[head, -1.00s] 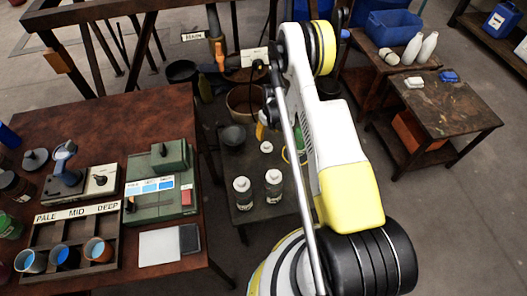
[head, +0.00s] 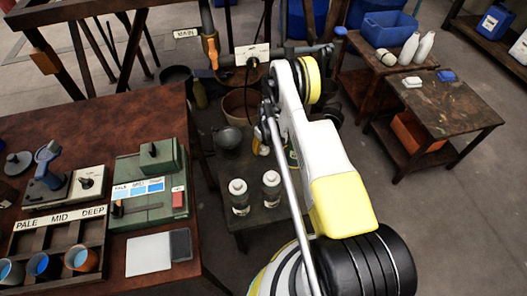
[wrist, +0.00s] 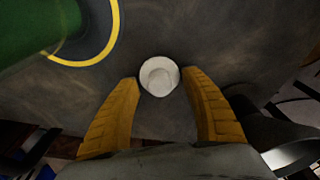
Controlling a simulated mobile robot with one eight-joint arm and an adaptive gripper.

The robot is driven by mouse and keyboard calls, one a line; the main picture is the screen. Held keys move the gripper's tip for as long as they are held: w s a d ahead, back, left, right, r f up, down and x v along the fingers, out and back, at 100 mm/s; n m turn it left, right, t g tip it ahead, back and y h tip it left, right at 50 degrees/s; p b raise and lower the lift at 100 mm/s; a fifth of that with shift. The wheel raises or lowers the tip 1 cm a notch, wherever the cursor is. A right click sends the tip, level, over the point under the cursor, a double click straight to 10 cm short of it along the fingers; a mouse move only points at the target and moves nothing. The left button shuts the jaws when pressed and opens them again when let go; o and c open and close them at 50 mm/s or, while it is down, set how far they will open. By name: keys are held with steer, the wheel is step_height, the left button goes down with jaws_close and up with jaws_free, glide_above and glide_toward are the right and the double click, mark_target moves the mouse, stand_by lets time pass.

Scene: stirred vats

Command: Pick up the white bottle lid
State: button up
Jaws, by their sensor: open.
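The white bottle lid (wrist: 159,76) is a small round white cup shape on a dark grey surface in the wrist view. My gripper (wrist: 160,79) is open, with its two orange-yellow fingers apart. The lid shows between and slightly beyond the fingertips, with no clear contact; its height gap to them is hard to tell. In the head view, my arm hides the lid and most of my gripper over the small dark table (head: 254,219).
A green object (wrist: 35,25) and a yellow ring (wrist: 84,63) are near the left finger. Two white-capped bottles (head: 239,196) (head: 271,190) and a dark round pot (head: 229,138) stand on the small table. A brown workbench (head: 110,100) is at the left.

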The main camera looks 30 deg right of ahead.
steer(key=shift+r, duration=0.1)
steer(key=c, duration=1)
steer(key=shift+c, duration=0.3)
